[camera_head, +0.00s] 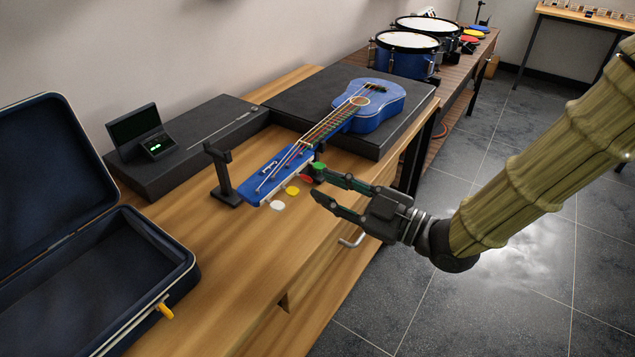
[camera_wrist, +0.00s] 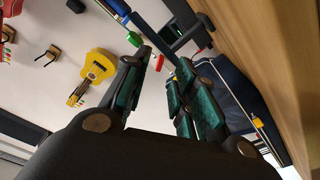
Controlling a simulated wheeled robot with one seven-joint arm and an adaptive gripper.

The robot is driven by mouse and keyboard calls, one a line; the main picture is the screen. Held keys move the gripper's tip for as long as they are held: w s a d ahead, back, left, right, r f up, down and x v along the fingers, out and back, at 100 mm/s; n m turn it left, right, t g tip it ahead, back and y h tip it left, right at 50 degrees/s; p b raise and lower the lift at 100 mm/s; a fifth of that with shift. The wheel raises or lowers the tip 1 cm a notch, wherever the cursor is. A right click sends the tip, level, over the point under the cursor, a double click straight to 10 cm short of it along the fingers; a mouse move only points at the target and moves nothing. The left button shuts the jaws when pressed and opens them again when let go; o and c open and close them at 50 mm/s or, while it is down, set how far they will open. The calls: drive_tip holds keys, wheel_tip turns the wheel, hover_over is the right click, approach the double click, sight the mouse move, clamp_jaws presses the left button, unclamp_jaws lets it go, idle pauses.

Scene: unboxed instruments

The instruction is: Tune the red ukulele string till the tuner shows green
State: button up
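The blue ukulele (camera_head: 368,104) lies with its body on a black case and its headstock (camera_head: 276,177) pointing toward the left front. White, yellow, red and green pegs stick out along the headstock's near side. The red peg (camera_head: 306,178) is just ahead of my gripper (camera_head: 317,181), which is open. In the wrist view the red peg (camera_wrist: 160,62) shows between the open fingertips, with no clear contact. The green peg (camera_head: 319,167) is close to the upper finger. The tuner (camera_head: 156,145) stands at the left with small green marks on its display, too small to read.
A black stand (camera_head: 224,178) is beside the headstock. An open dark blue case (camera_head: 150,260) sits at the left front. Drums (camera_head: 405,55) stand at the back. The wooden tabletop (camera_head: 235,260) in front of the headstock is clear.

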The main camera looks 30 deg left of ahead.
drive_tip(key=shift+s+d+f, duration=0.1)
drive_tip(key=shift+s+d, duration=0.1)
drive_tip(key=shift+d, duration=1.8)
drive_tip(key=w+d+f+m+t+h, duration=0.25)
drive_tip(key=d+f+m, duration=0.25)
drive_tip(key=f, duration=0.6)
drive_tip(key=w+d+f+m+t+h, duration=0.15)
drive_tip(key=d+f+m+h, duration=0.3)
drive_tip(key=f, duration=0.55)
drive_tip(key=s+d+f+m+g+h, duration=0.1)
drive_tip(key=s+d+f+m+h, duration=0.35)
drive_tip(key=d+f, duration=0.45)
drive_tip(key=s+d+f+m+g+h, duration=0.1)
drive_tip(key=s+d+f+m+h, duration=0.3)
drive_tip(key=d+f, duration=0.45)
drive_tip(key=s+d+f+m+g+h, duration=0.2)
drive_tip(key=s+d+f+m, duration=0.1)
drive_tip(key=s+d+f, duration=0.4)
drive_tip(key=s+d+f+m+g+h, duration=0.1)
drive_tip(key=s+d+f+m+g, duration=0.15)
drive_tip(key=s+d, duration=0.45)
wheel_tip(320, 180, up, 19)
drive_tip(key=s+a+p, duration=0.1)
drive_tip(key=a+p, duration=0.1)
drive_tip(key=p, duration=1.7)
drive_tip(key=shift+s+a+t, duration=0.2)
drive_tip(key=shift+a+t, duration=0.05)
drive_tip(key=shift+t, duration=0.2)
